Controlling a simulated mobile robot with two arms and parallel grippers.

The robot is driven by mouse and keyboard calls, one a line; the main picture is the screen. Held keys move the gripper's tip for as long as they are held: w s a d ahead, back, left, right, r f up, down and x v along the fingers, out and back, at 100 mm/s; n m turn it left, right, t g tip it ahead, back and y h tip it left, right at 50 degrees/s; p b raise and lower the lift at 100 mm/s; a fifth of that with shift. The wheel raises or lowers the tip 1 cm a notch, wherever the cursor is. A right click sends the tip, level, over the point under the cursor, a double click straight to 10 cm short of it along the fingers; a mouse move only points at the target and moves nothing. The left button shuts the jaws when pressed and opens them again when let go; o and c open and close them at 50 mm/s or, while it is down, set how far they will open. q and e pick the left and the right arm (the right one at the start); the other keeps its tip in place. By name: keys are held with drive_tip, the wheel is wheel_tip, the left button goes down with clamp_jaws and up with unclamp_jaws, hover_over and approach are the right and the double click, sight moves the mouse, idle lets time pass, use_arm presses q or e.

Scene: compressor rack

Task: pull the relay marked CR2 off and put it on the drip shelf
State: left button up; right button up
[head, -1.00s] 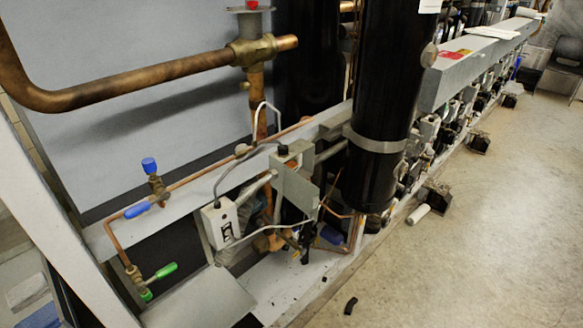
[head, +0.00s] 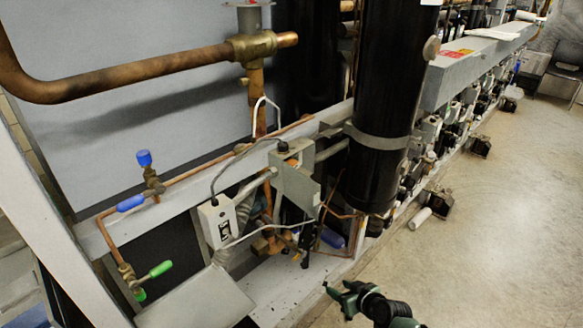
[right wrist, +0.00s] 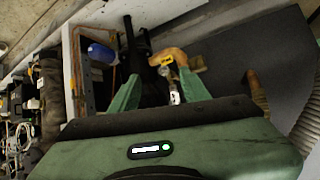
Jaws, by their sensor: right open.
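No marking CR2 can be read in either view. A small pale box with a black label (head: 217,222) hangs on the rail at left centre in the head view. A larger grey box (head: 295,182) with wires sits to its right. A flat grey plate (head: 205,303) lies low at the bottom left; I cannot tell whether it is the drip shelf. My right gripper (head: 338,297) is at the bottom of the head view, right of and below the boxes, apart from them. In the right wrist view its fingers (right wrist: 160,92) are spread and empty. My left gripper is not in view.
A tall black cylinder (head: 386,110) stands right of the boxes. A copper pipe (head: 130,80) crosses the upper left. Blue-handled (head: 131,203) and green-handled (head: 160,269) valves are at the left. The floor (head: 500,230) at the right is mostly clear.

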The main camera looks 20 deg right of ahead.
drive_tip(key=w+a+r+n+t+y, duration=0.1)
drive_tip(key=w+r, duration=0.2)
drive_tip(key=r, duration=0.4)
drive_tip(key=w+r+t+y+b, duration=0.1)
drive_tip(key=w+r, duration=0.2)
drive_tip(key=r, duration=0.3)
drive_tip(key=w+a+r+n+t+y, duration=0.1)
drive_tip(key=w+r+t, duration=0.15)
drive_tip(key=r, duration=0.45)
drive_tip(key=n+y+b, duration=0.1)
drive_tip(key=n+y, duration=0.2)
drive_tip(key=y, duration=0.1)
approach(296, 167)
drive_tip(key=shift+w+a+f+t, duration=0.15)
drive_tip(key=shift+w+a+t, duration=0.2)
drive_tip(key=shift+a+t, duration=0.1)
drive_tip(key=p+x, duration=0.1)
drive_tip(key=x, duration=0.3)
drive_tip(key=shift+w+a, duration=0.1)
drive_tip(key=shift+w, duration=0.2)
drive_tip(key=x, duration=0.1)
drive_tip(key=b+x, duration=0.2)
drive_tip(key=shift+w+f, duration=0.1)
drive_tip(key=shift+f, duration=0.15)
drive_tip(key=shift+w+a+r+b, duration=0.1)
drive_tip(key=shift+w+a+b, duration=0.25)
drive_tip(key=shift+w, duration=0.25)
